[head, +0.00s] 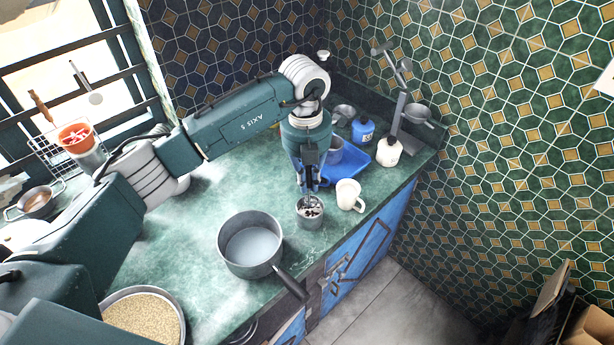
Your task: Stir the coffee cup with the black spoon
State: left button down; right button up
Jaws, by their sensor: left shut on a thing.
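My left gripper (309,190) points straight down over a small metal cup (310,220) on the green counter. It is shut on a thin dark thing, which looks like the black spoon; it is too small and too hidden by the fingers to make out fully. The fingertips are at or just above the cup's rim, and dark and light bits show inside the cup. A white mug (349,195) with a handle stands upright just right of the metal cup. I cannot tell for certain which of the two is the coffee cup. My right gripper is out of view.
A grey saucepan (250,245) stands left of the cup, its handle toward the counter's front edge. A blue tray (356,157), a blue bottle (363,130) and a white bottle (388,152) stand behind. A bowl of grain (145,318) is at lower left. The counter's left middle is clear.

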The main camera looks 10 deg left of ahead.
pick_arm(q)
notch_tip(320, 180, down, 2)
jog(key=shift+b, duration=0.75)
jog(key=shift+f, duration=0.35)
jog(key=shift+f+b, duration=0.65)
jog(key=shift+b, duration=0.1)
jog(key=shift+f, duration=0.1)
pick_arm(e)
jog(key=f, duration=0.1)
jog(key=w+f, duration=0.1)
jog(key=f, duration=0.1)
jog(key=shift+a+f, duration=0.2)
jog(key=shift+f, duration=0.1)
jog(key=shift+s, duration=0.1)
